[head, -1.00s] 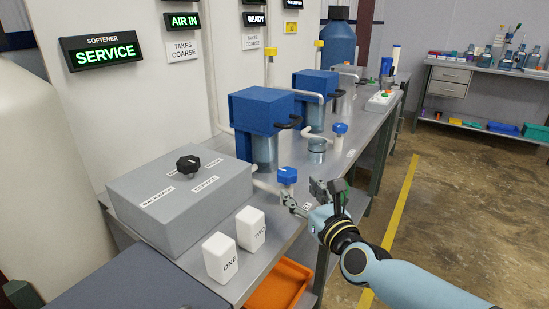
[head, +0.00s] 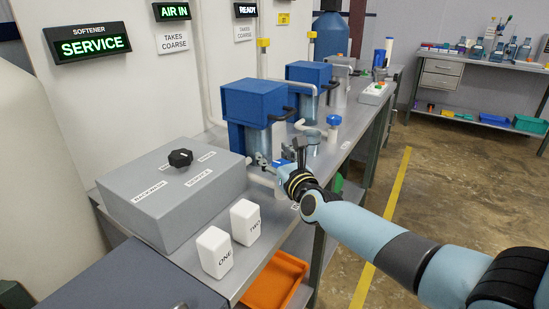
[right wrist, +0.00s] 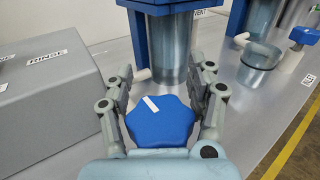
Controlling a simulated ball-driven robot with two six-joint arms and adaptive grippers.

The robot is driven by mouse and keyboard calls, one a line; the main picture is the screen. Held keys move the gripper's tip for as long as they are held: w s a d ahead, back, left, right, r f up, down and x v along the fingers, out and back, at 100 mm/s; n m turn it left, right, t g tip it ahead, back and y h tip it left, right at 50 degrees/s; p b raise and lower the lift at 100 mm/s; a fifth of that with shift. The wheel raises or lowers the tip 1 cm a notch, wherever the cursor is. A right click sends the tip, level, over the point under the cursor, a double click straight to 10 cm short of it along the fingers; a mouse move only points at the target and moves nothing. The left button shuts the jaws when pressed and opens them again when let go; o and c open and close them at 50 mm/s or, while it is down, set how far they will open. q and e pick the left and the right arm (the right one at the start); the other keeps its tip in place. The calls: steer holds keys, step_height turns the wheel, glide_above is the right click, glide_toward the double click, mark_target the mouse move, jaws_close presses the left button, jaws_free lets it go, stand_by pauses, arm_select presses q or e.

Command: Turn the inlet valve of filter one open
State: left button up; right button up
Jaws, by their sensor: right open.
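The blue lobed valve knob (right wrist: 160,125) with a white mark shows in the right wrist view, between the two fingers of my right gripper (right wrist: 163,95). The fingers are open on either side of it; whether they touch it I cannot tell. In the head view my right gripper (head: 281,156) is over this valve, in front of the nearer filter, and hides most of the knob. The nearer filter (head: 252,103) has a blue head and a clear bowl; its bowl (right wrist: 174,55) shows beyond the knob in the wrist view. My left gripper is not in view.
A grey box (head: 172,197) with a black knob (head: 180,158) stands left of the valve. White blocks ONE (head: 214,252) and TWO (head: 245,222) stand at the bench front. A second blue knob (head: 334,120) and second filter (head: 308,72) are farther along. An orange tray (head: 272,280) is below.

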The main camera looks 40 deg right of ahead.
steer(key=shift+f, duration=0.1)
steer(key=c, duration=1.1)
jaws_close()
steer(key=shift+f, duration=0.15)
